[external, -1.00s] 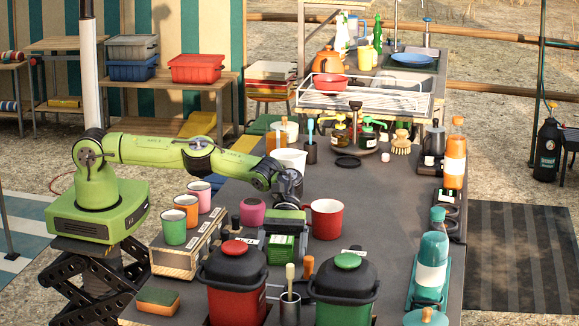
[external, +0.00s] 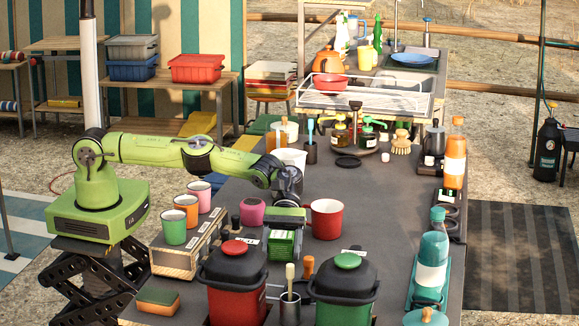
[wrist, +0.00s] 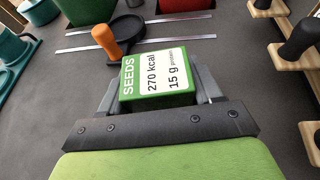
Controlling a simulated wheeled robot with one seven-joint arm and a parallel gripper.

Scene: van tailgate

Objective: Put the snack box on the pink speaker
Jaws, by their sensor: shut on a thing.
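The snack box (external: 281,245), green with a white label, is between the jaws of my gripper (external: 285,222), which is shut on it. In the wrist view the snack box (wrist: 157,78) reads "SEEDS" and sits between both fingers of my gripper (wrist: 156,92). The pink speaker (external: 252,212) is a small rounded pink block on the dark counter, just left of my gripper in the external view. Its top looks bare. I do not make it out in the wrist view. I cannot tell how far the box is above the counter.
A red mug (external: 326,219) stands close to the right of my gripper. Lidded red (external: 236,278) and green (external: 345,282) pots stand in front. Several cups on a wooden crate (external: 182,258) are to the left. A white pitcher (external: 291,161) is behind. The counter's middle right is clear.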

